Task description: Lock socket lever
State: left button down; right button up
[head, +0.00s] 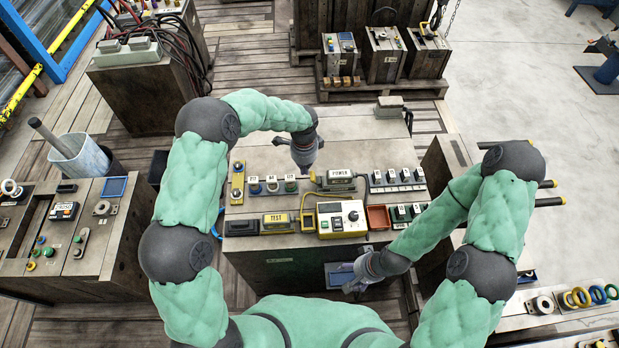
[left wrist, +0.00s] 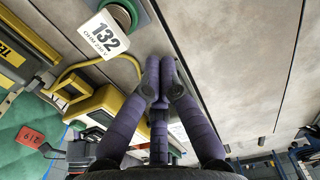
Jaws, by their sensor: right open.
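A yellow TEST socket (head: 277,221) sits at the bench front. My right gripper (head: 350,281) is open and empty at the front, low by a blue-grey tray (head: 337,274).
A control box with a dial (head: 342,218) stands between the TEST socket and a red tray (head: 378,217). Round plugs with number tags (head: 272,185) stand left of the POWER socket, and a tagged row (head: 397,179) right. The bench's rear surface (head: 350,125) is mostly clear.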

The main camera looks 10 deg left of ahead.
pick_arm(q)
jog(key=shift+w+d+r, duration=0.1)
jog(key=shift+d+r, duration=0.1)
jog(key=shift+d, duration=0.3)
jog(key=shift+w+d+r, duration=0.1)
jog(key=shift+d+r, duration=0.05)
jog(key=shift+d, duration=0.3)
jog(key=shift+a, duration=0.2)
jog(key=shift+s+a+r+p, duration=0.15)
jog(key=shift+a+r+p, duration=0.1)
jog(key=shift+a+p, duration=0.2)
jog(key=shift+r, duration=0.1)
notch_tip(320, 180, up, 7)
jog(key=p, duration=0.4)
jog(key=shift+p, duration=0.35)
jog(key=shift+f, duration=0.25)
dwell(0.5)
